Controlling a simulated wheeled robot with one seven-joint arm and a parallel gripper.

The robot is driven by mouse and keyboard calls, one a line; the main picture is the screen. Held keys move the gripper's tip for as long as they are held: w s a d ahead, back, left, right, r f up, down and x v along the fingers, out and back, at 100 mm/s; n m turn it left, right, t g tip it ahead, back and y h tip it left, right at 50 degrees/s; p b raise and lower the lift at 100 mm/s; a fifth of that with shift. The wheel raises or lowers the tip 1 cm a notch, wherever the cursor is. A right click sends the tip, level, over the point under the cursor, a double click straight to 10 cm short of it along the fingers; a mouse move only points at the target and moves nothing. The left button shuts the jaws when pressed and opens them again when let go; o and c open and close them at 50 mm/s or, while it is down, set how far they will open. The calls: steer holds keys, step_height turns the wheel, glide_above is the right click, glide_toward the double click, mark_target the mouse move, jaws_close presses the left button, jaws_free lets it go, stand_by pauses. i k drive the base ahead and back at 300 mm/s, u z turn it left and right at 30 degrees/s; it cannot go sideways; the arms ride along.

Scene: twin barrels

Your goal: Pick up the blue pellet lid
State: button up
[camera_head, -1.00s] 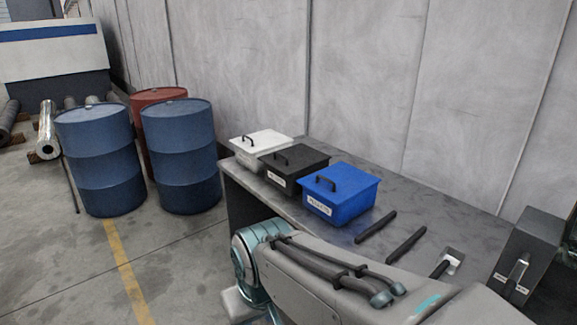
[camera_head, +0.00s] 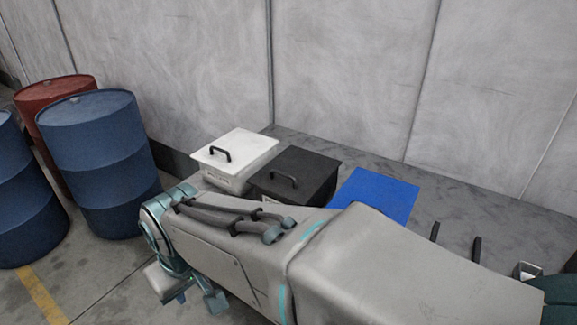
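The blue lid (camera_head: 378,192) lies on a box on the grey table, right of the black box. My arm crosses in front of it, so only its flat far part shows. Its handle, its label and the box below are hidden from view. My arm's far end hangs low at the lower left, off the table's left side. Small teal and grey parts there seem to be my gripper (camera_head: 190,295). They are too small and partly covered to tell whether it is open or shut. It is well away from the blue lid, and I see nothing held.
A black box (camera_head: 314,172) and a white box (camera_head: 240,147), both with handled lids, stand left of the blue one. Blue barrels (camera_head: 97,160) and a red barrel (camera_head: 52,92) stand left. A wall closes the back.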

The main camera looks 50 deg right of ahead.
mark_target(394, 198)
steer(key=i, duration=0.85)
steer(key=z, duration=4.3)
